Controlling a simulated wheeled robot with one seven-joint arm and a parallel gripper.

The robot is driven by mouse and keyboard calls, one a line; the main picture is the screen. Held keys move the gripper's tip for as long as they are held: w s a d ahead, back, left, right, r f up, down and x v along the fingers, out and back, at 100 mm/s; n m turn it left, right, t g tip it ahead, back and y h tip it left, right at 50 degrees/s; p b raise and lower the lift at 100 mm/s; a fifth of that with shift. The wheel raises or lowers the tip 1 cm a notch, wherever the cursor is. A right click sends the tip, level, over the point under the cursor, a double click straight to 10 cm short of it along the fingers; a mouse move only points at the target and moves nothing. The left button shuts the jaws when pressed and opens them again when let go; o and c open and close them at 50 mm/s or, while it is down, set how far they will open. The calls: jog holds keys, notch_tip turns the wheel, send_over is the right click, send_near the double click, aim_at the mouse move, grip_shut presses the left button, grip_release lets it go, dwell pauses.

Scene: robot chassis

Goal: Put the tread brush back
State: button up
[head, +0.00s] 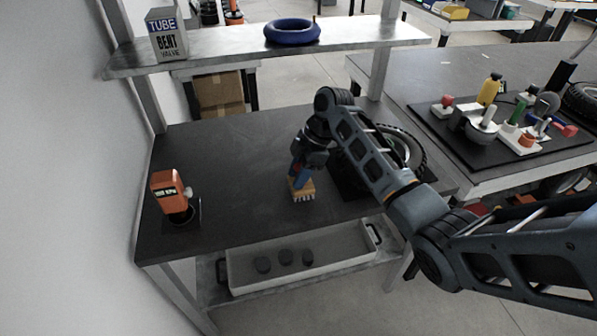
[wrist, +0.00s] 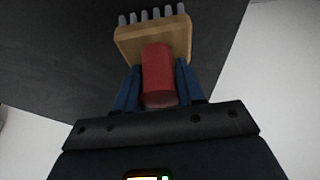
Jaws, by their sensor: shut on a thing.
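The tread brush has a tan block with grey bristles and a red handle. In the head view the brush (head: 303,190) is at the middle of the dark workbench (head: 235,160), bristles down. I cannot tell whether the bristles touch the top. In the wrist view the brush block (wrist: 153,40) shows at the top with the red handle (wrist: 158,75) between the blue fingers. My gripper (head: 300,172) is shut on the handle; it also shows in the wrist view (wrist: 158,88). The arm comes from the right, above the bench.
A wheel (head: 411,150) stands behind my arm on the right. An orange device (head: 168,193) stands at the left. A shelf above holds a tube box (head: 167,38) and a blue ring (head: 291,31). A dark board (head: 455,130) with several tools lies on the right bench. A grey tray (head: 335,262) sits below.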

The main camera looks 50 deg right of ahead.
jog(key=shift+f, duration=0.15)
jog(key=o, duration=1)
jog(key=v, duration=1.2)
jog(key=shift+r+b, duration=0.25)
jog(key=shift+b, duration=0.1)
